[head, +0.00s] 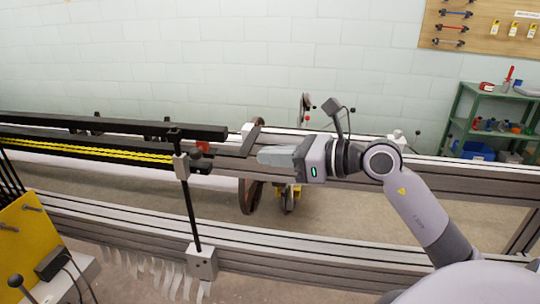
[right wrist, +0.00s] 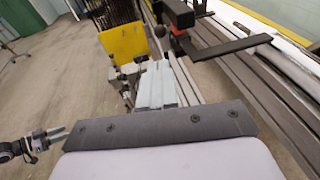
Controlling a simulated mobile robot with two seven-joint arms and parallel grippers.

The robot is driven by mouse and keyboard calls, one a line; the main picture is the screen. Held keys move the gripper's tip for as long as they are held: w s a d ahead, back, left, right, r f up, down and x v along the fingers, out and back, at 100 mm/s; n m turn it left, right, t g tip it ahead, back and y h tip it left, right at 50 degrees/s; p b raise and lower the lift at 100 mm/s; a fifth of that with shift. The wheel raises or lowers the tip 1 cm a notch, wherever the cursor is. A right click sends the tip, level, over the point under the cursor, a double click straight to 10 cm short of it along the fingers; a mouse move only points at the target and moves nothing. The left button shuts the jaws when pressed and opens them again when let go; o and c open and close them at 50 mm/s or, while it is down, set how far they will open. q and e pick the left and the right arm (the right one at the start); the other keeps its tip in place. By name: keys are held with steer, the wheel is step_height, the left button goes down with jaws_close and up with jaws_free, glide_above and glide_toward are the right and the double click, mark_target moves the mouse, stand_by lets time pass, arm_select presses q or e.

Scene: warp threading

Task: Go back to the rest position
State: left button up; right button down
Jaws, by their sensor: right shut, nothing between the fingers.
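My right gripper (head: 262,156) reaches in from the right in the head view, level over the long loom rails, with its pale fingers pointing left. The fingers are together and hold nothing. They also show in the right wrist view (right wrist: 156,82), side by side beyond the dark bracket. My left gripper is outside the head view. A gripper that looks like my left one (right wrist: 58,132) shows small at the lower left of the right wrist view; its jaw state is too small to tell.
Long metal rails (head: 320,243) cross the head view. Yellow threads (head: 90,151) run along the dark beam (head: 120,125) at left. A black upright post (head: 190,215) stands left of my right gripper. A yellow panel (head: 30,240) is at lower left, a green shelf (head: 460,120) at right.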

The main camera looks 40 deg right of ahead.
steer(key=s+a+f+n+g+h, duration=0.1)
steer(key=s+f+n, duration=0.4)
steer(key=f+n, duration=0.5)
steer(key=s+a+f+n+g+h+p, duration=0.1)
steer(key=s+a+f+n+h, duration=0.2)
steer(key=s+a+f+n, duration=0.3)
steer(key=s+a+f+n+g+h+p, duration=0.1)
steer(key=s+a+f+n, duration=0.3)
steer(key=f+n, duration=1.2)
step_height(320, 180, down, 3)
steer(key=shift+s+a+r+h, duration=0.1)
steer(key=shift+s+a+h, duration=0.05)
steer(key=shift+s+h, duration=0.45)
steer(key=shift+s, duration=0.1)
